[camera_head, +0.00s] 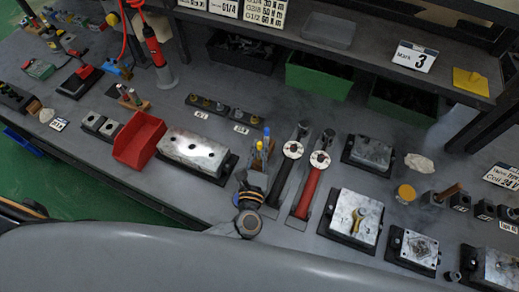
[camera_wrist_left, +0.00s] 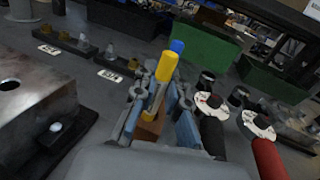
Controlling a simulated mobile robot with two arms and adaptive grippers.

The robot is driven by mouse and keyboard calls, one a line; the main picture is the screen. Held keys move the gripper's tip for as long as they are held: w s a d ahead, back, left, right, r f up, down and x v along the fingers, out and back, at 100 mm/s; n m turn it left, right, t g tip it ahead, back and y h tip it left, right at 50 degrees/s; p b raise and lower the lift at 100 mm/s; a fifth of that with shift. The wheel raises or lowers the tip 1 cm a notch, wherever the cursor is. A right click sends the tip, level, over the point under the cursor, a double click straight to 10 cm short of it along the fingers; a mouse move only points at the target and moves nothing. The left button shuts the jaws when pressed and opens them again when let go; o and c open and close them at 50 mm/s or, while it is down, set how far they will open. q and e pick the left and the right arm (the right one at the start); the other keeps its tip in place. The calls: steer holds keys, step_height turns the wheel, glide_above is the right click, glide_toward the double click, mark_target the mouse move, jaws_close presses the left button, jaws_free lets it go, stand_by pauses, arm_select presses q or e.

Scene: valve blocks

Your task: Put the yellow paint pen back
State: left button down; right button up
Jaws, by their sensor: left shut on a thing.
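The yellow paint pen (camera_wrist_left: 167,68) stands nearly upright between the fingers of my left gripper (camera_wrist_left: 158,100), which is shut on it. The pen also shows in the head view (camera_head: 259,146), just above my left gripper (camera_head: 257,168). A blue-capped pen (camera_wrist_left: 177,46) stands close behind the yellow one. A brown wooden block (camera_wrist_left: 150,131) shows below the pens, between the fingers. The fingers hide the pen's lower end, so I cannot tell whether it sits in the block. My right gripper is not in view.
Two torque-wrench-like tools, one black (camera_head: 282,175) and one red (camera_head: 309,188), lie close right of my left gripper. A metal valve block (camera_head: 195,150) and a red bin (camera_head: 139,139) are to the left. Green bins (camera_head: 318,75) stand behind under the shelf.

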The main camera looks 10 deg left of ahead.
arm_select(q)
steer(key=shift+f, duration=0.15)
steer(key=c, duration=1.4)
jaws_free()
steer(key=s+b, duration=0.1)
steer(key=s, duration=0.2)
steer(key=s+b, duration=0.2)
steer(key=s, duration=0.2)
steer(key=s+b, duration=0.1)
steer(key=s, duration=0.3)
steer(key=shift+s+d+r, duration=0.1)
steer(key=shift+d+r, duration=0.1)
steer(key=shift+d, duration=0.2)
steer(key=shift+s+r, duration=0.15)
steer(key=shift+s, duration=0.25)
